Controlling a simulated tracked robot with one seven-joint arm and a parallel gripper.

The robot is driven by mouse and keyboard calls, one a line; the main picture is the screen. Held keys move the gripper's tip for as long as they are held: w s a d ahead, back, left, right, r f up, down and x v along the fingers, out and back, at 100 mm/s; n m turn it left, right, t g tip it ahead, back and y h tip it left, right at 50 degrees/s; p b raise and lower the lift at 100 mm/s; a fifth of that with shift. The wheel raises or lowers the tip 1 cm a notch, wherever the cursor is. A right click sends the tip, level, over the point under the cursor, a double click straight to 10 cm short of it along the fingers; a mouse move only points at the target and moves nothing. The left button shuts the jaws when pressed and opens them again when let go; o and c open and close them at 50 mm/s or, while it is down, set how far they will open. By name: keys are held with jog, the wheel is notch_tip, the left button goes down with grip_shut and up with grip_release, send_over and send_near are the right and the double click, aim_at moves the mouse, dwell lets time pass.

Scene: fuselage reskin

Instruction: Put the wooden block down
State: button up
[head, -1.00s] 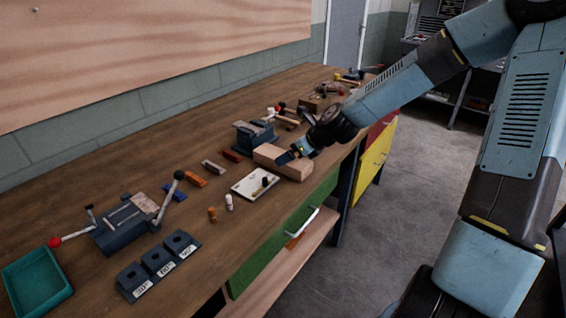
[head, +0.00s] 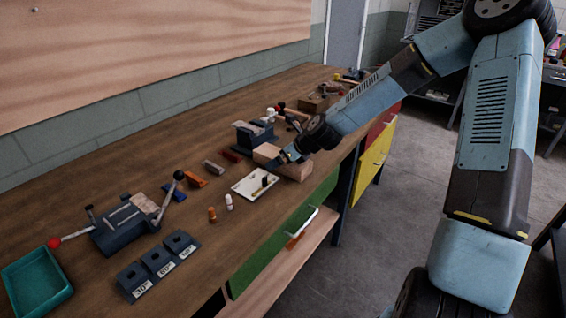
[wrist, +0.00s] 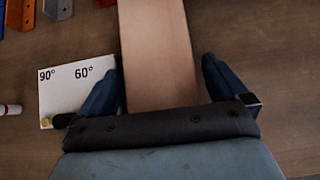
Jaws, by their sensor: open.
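The wooden block (head: 293,171) is a long pale piece that appears to lie on the workbench near its front edge, beside the white plate. In the wrist view the block (wrist: 158,55) runs up the picture between the two fingers of my gripper (wrist: 163,85). The fingers are spread, with a gap of bench showing on the right side; the left finger is close to the block's side. In the head view my gripper (head: 284,158) is at the block, and my arm hides part of it.
The white plate (wrist: 72,84) marked 90° and 60° lies left of the block. A dark vise (head: 252,136) stands behind it. A lever tool (head: 128,224), labelled blocks (head: 160,262) and a green tray (head: 38,280) are at the near left. Bare bench lies right of the block in the wrist view.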

aim_at(276, 153)
jog(key=c, duration=1.4)
jog(key=shift+r, duration=0.15)
jog(key=shift+r, duration=0.25)
notch_tip(276, 153, up, 2)
jog(key=shift+r, duration=0.2)
jog(key=s+r, duration=0.4)
jog(key=r, duration=0.1)
jog(key=shift+s+d+r, duration=0.2)
jog(key=shift+s+r, duration=0.1)
jog(key=shift+s, duration=0.05)
jog(key=shift+s+d+r, duration=0.1)
jog(key=shift+s+r, duration=0.6)
jog(key=shift+s, duration=0.85)
jog(key=shift+s+r, duration=0.7)
jog(key=shift+s, duration=0.8)
jog(key=shift+s+d+r, duration=0.1)
jog(key=shift+s+r, duration=0.6)
jog(key=shift+s, duration=0.85)
